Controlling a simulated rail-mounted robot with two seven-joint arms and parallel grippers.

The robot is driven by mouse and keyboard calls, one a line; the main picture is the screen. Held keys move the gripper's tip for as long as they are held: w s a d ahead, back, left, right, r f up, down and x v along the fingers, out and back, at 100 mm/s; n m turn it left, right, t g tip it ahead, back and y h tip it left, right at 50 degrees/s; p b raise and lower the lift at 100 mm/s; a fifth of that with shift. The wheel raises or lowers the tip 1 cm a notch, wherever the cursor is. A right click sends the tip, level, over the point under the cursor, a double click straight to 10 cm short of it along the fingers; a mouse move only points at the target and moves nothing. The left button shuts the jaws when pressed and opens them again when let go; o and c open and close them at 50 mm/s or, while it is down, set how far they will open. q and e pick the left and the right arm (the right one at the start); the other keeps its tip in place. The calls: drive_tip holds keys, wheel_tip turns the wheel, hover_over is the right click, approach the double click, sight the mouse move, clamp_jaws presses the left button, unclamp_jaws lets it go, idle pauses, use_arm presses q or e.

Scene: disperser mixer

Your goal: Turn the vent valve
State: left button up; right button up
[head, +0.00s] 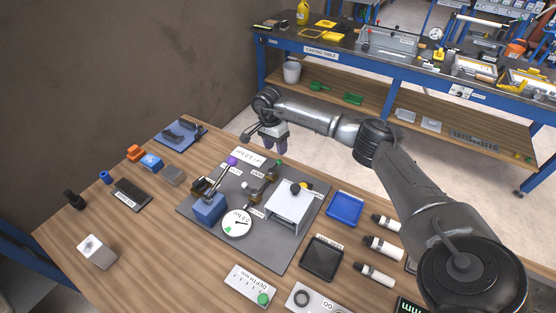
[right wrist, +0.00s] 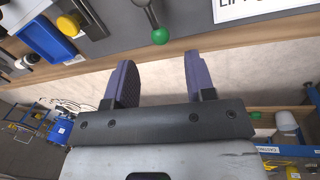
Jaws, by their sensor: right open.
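A lever with a green ball knob (head: 278,162) stands at the far side of the grey base plate (head: 195,214); it may be the vent valve, but I cannot read its label for certain. In the right wrist view the green ball (right wrist: 160,36) appears just ahead of the gap between my fingers, apart from them. My right gripper (head: 270,149) is beyond the table's far edge, close to the lever. Its two fingers (right wrist: 158,60) are open with nothing between them. My left gripper is not in view.
On the plate are a blue block (head: 209,209), a purple-knobbed lever (head: 232,160), a round gauge (head: 237,224) and a white box (head: 288,212). A blue tray (head: 344,208) and a black tray (head: 322,258) lie to the right. The casting table (head: 330,52) stands behind.

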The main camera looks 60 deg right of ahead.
sight(275, 167)
drive_tip(key=f, duration=0.3)
drive_tip(key=s+f, duration=0.1)
drive_tip(key=f, duration=0.1)
drive_tip(key=shift+a+f, duration=0.1)
drive_tip(key=shift+f, duration=0.2)
drive_tip(key=shift+c, duration=0.5)
drive_tip(key=c, duration=0.8)
